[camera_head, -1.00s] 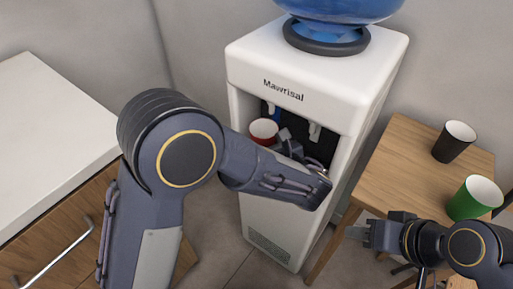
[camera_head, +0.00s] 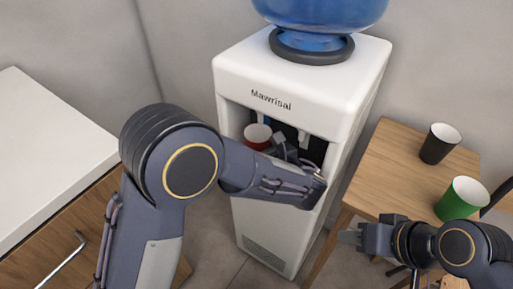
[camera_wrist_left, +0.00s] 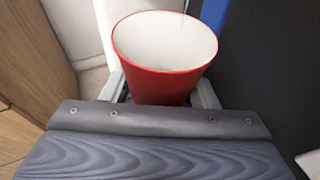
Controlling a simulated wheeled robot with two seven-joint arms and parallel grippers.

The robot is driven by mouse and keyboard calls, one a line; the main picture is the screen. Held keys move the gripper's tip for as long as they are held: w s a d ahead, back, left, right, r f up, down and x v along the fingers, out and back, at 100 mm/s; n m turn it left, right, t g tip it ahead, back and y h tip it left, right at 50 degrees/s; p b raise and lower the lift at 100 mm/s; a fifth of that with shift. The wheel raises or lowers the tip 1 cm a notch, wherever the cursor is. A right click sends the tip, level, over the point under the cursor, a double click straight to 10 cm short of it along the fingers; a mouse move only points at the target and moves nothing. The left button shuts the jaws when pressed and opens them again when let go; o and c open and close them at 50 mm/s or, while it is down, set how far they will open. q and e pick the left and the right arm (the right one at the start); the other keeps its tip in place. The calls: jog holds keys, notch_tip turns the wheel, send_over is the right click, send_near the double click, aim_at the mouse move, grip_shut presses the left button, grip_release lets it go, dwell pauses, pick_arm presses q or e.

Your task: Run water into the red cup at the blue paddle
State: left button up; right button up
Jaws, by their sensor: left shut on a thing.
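The red cup (camera_head: 257,136) is upright, with a white inside, in the recess of the white water dispenser (camera_head: 300,85). My left gripper (camera_wrist_left: 160,92) is shut on the red cup, which also shows in the left wrist view (camera_wrist_left: 163,84). The visible inside of the cup is plain white; no water level can be made out. A blue strip, likely the blue paddle (camera_wrist_left: 213,14), stands just behind the cup's right rim in the left wrist view. My left arm hides part of the recess. My right gripper (camera_head: 350,237) is beside the wooden table, with nothing seen in it.
A black cup (camera_head: 437,145) and a green cup (camera_head: 461,198) stand on the wooden table (camera_head: 390,180) at right. A blue bottle (camera_head: 315,12) tops the dispenser. A white counter (camera_head: 50,150) is at left. Floor shows between counter and dispenser.

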pick_arm(q)
jog(key=shift+w+d, duration=0.35)
jog(key=shift+w, duration=0.15)
dwell(3.0)
jog(key=shift+s+a, duration=0.75)
jog(key=shift+s, duration=0.3)
jog(key=shift+s+a, duration=0.75)
jog(key=shift+s, duration=0.25)
jog(key=shift+s, duration=0.1)
jog(key=shift+s+a+b, duration=0.1)
jog(key=shift+s+a, duration=0.85)
jog(key=shift+s, duration=0.35)
jog(key=shift+s+a+b, duration=0.15)
jog(key=shift+s+a, duration=0.85)
jog(key=shift+s, duration=0.35)
jog(key=shift+s+a+b, duration=0.1)
jog(key=shift+s+a, duration=0.85)
jog(key=shift+s, duration=0.35)
